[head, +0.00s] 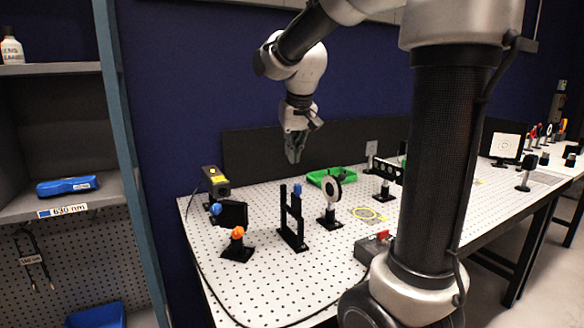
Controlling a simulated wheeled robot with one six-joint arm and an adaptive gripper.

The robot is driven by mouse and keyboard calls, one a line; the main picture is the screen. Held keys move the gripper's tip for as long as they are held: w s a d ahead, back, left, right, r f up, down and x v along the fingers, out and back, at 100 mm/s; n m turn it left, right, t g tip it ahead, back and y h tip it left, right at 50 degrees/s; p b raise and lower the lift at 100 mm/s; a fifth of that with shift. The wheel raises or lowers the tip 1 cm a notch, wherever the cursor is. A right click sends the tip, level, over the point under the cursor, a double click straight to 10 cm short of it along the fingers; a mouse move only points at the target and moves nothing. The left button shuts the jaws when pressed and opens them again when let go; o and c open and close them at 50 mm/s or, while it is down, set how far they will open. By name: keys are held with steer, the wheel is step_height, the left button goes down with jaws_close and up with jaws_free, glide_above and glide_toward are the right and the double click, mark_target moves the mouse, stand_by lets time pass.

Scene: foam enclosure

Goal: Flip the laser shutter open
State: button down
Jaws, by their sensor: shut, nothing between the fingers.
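My gripper (293,158) is shut and empty. It points down in the air above the back part of the optical table (350,258), in front of the dark back panel. A dark laser box (214,181) with a yellow label stands at the table's left back. In front of it is a mount with a black plate (233,214), a blue knob and an orange knob (238,232); it looks like the shutter. The plate stands upright beside the laser's front. My gripper is apart from it, higher and to the right in the picture.
A tall black frame (291,220) with a blue knob and a round lens mount (331,195) stand right of the plate. A green tray (330,176) lies behind. A box with a red part (374,246) is near my arm. Shelves (60,205) stand left.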

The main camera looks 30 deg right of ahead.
mark_target(300, 185)
steer(key=v, duration=0.3)
steer(key=shift+s+r, duration=0.15)
steer(key=shift+r, duration=0.2)
steer(key=shift+n+g, duration=0.4)
steer(key=shift+n, duration=0.2)
steer(key=s+f, duration=0.3)
steer(key=shift+s+a+f, duration=0.2)
steer(key=shift+s+f, duration=0.15)
steer(key=shift+f, duration=0.05)
steer(key=s+f, duration=0.2)
steer(key=s, duration=0.7)
steer(key=s+f+n+t, duration=0.1)
steer(key=s+f, duration=0.1)
steer(key=s, duration=0.8)
steer(key=shift+a+f+y, duration=0.15)
steer(key=shift+a+y, duration=0.15)
steer(key=shift+y, duration=0.1)
